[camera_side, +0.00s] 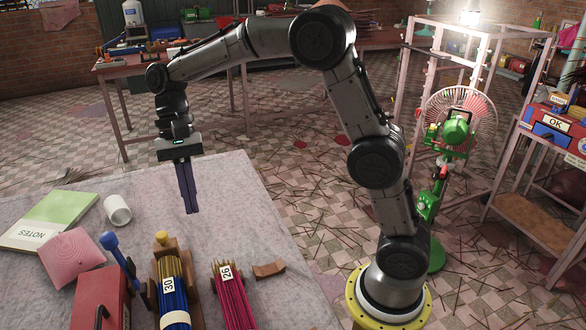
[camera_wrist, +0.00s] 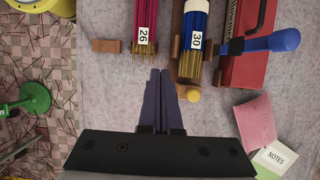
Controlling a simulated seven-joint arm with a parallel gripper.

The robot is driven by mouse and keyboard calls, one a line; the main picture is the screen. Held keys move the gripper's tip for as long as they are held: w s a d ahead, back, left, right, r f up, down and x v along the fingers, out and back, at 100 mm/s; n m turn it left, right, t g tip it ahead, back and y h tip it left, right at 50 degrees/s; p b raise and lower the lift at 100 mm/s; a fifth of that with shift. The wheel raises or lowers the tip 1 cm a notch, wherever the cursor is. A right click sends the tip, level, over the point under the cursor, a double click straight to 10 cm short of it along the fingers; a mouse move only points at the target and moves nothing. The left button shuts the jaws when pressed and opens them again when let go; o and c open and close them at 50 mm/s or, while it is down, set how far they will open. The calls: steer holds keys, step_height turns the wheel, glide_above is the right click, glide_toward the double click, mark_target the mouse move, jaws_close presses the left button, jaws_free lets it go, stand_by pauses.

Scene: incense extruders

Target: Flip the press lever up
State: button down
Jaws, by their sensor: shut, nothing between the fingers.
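The lever (camera_side: 112,250) has a blue rounded handle and stands between a red box and a wooden holder of blue sticks. It leans up and away to the left. My gripper (camera_side: 191,212) has dark blue fingers pointing down, shut and empty, above the cloth and behind the stick holders, apart from the lever. In the wrist view the gripper (camera_wrist: 160,73) is left of the lever. The lever's lower mount is partly hidden in the side view.
The red box (camera_side: 98,300) is left of the lever. Holders with blue sticks (camera_side: 172,290) and magenta sticks (camera_side: 232,295) are to the right. A pink packet (camera_side: 72,258), white cup (camera_side: 117,211) and green notebook (camera_side: 50,222) lie left. The cloth behind the holders is clear.

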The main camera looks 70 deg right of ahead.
steer(key=s+d+r+t, duration=0.2)
steer(key=s+r+t, duration=0.1)
steer(key=s+r, duration=0.5)
steer(key=s+d+n+t+h, duration=0.2)
steer(key=s+d+n+t, duration=0.1)
steer(key=s, duration=0.7)
steer(key=shift+s+d+n+t, duration=0.15)
steer(key=shift+s+n+t, duration=0.15)
steer(key=shift+s+n, duration=0.15)
steer(key=shift+r, duration=0.1)
steer(key=s+d+f+n+t+h, duration=0.1)
steer(key=s+d+f+n+t, duration=0.1)
steer(key=f+n, duration=0.3)
steer(key=shift+s+d+f, duration=0.15)
steer(key=shift+s+d, duration=0.1)
steer(key=shift+s, duration=0.55)
